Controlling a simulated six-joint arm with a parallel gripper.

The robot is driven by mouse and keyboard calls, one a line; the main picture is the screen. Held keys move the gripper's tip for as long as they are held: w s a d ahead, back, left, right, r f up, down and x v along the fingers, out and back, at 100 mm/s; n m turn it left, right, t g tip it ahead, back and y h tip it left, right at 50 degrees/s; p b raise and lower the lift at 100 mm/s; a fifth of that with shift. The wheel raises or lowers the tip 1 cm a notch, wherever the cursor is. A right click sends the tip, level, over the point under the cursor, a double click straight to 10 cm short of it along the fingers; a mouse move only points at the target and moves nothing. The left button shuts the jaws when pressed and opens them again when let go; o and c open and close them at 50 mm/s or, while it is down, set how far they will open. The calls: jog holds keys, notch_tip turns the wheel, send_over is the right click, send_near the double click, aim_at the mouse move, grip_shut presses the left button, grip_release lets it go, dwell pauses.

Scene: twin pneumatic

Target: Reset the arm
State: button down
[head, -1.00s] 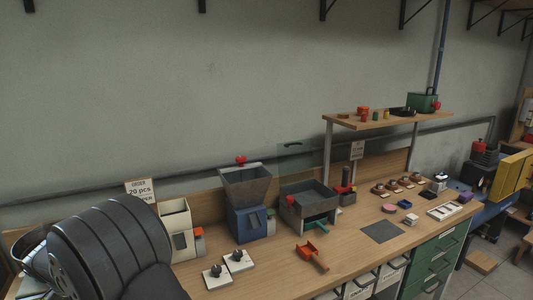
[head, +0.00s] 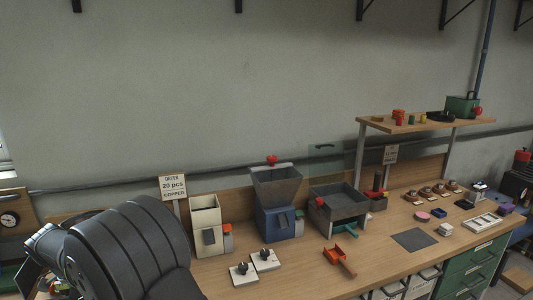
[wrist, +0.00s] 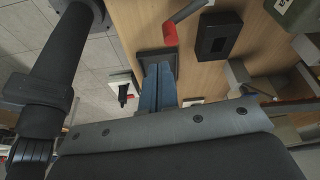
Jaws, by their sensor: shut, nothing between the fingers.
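My arm (head: 130,250) fills the lower left of the head view as a thick black ribbed link; its gripper is out of sight there. In the wrist view my gripper (wrist: 157,68) shows as two blue fingers side by side, shut with nothing between them. The fingertips overlap a dark square piece (wrist: 158,58) near the bench edge in that picture; I cannot tell whether they touch it. The wooden workbench (head: 310,268) runs across the lower part of the head view.
On the bench stand a white bin (head: 205,212), a blue hopper (head: 277,222), a grey tray box (head: 338,204) and two white plates with black knobs (head: 243,274). An orange scoop (head: 338,260) lies near the front edge. A dark mat (head: 415,239) is bare. A raised shelf (head: 420,126) stands behind.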

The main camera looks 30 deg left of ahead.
jog(key=v, duration=0.6)
jog(key=w+f+n+y, duration=0.1)
jog(key=w+f+n, duration=0.2)
jog(key=n, duration=0.1)
jog(key=w+a+f+n+y, duration=0.1)
jog(key=w+f+n, duration=0.2)
jog(key=n, duration=0.1)
jog(key=w+a+f+n+y, duration=0.1)
jog(key=w+f+n, duration=0.2)
jog(key=f, duration=0.1)
jog(key=shift+w+a+n+t+y, duration=0.15)
jog(key=shift+w+n+t+y, duration=0.15)
jog(key=shift+n+y, duration=0.1)
jog(key=d+r+m+g, duration=0.2)
jog(key=r+m, duration=0.4)
jog(key=r, duration=0.7)
jog(key=shift+d+g, duration=0.4)
jog(key=shift+d, duration=0.4)
